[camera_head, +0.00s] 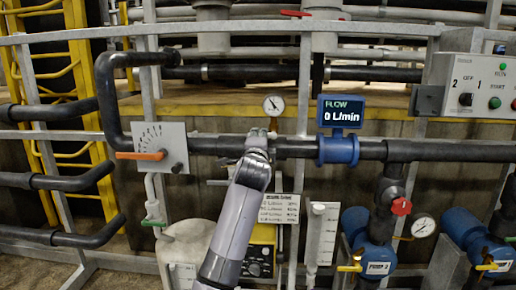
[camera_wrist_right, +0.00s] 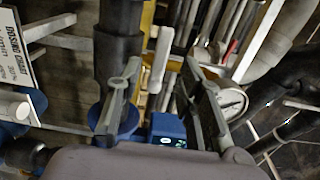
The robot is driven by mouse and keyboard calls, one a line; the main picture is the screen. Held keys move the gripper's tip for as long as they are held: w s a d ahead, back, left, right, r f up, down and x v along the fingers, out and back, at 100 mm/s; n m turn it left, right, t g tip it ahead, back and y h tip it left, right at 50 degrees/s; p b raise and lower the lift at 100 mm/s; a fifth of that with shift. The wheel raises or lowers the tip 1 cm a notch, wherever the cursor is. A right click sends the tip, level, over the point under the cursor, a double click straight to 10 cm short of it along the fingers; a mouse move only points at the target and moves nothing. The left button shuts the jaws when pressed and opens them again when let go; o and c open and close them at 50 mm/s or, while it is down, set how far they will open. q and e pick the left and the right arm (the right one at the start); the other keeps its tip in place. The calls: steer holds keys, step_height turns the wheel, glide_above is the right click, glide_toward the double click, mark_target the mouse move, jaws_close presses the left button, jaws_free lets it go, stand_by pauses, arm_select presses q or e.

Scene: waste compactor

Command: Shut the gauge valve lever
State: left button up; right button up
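The pressure gauge (camera_head: 273,105) with a white dial stands above the dark horizontal pipe; it also shows beside a finger in the right wrist view (camera_wrist_right: 233,101). My right gripper (camera_head: 257,136) is at the pipe, just left of and below the gauge. In the right wrist view my right gripper (camera_wrist_right: 160,88) is open, with its two fingers well apart. A pale lever-like handle (camera_wrist_right: 160,58), which looks like the gauge valve lever, shows between the fingers; I cannot tell if they touch it. In the head view my gripper mostly hides that spot. My left gripper is not in view.
A blue flow meter (camera_head: 338,149) with a display (camera_head: 341,111) reading 0 L/min sits right of my gripper. A plate with an orange lever (camera_head: 141,155) is on the left. A red valve handle (camera_head: 401,206), blue pumps (camera_head: 376,238) and a control box (camera_head: 485,88) are on the right.

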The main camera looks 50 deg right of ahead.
steer(key=v, duration=0.6)
steer(key=shift+s+a, duration=0.15)
steer(key=shift+a, duration=0.1)
